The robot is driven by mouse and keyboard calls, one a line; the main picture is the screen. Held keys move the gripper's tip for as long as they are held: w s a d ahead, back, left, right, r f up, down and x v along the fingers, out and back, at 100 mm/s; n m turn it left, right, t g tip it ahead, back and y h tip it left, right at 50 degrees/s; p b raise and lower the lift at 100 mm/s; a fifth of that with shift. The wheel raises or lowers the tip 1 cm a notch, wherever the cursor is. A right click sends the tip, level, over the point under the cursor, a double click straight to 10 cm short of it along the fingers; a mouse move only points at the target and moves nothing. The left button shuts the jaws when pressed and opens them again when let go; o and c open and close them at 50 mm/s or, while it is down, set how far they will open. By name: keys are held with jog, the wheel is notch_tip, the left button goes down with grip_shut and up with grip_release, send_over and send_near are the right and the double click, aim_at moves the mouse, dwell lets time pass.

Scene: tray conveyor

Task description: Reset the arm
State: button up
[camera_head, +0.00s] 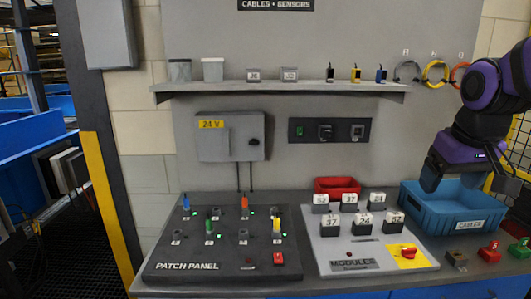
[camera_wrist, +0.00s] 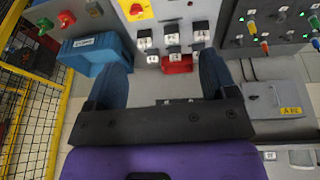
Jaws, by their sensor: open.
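My purple and black arm comes in at the right of the head view. My gripper (camera_head: 460,178) hangs above the blue cables bin (camera_head: 437,222), pointing down. In the wrist view my gripper (camera_wrist: 165,80) has its two fingers wide apart with nothing between them. The blue bin (camera_wrist: 88,48) lies beyond the left finger there. The fingers are apart from the bench and the modules.
The bench carries a patch panel (camera_head: 190,267) with coloured plugs, a modules board (camera_head: 350,267) with several numbered blocks, and a red bin (camera_head: 337,186). Small coloured blocks sit at the right. A shelf (camera_head: 290,88) and grey box (camera_head: 230,140) are on the wall.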

jog(key=s+a+r+t, duration=0.1)
jog(key=s+a, duration=0.2)
jog(key=s, duration=1)
jog(key=shift+s+r+t+y, duration=0.15)
jog(key=shift+r+t+y, duration=0.05)
jog(key=shift+t+y, duration=0.1)
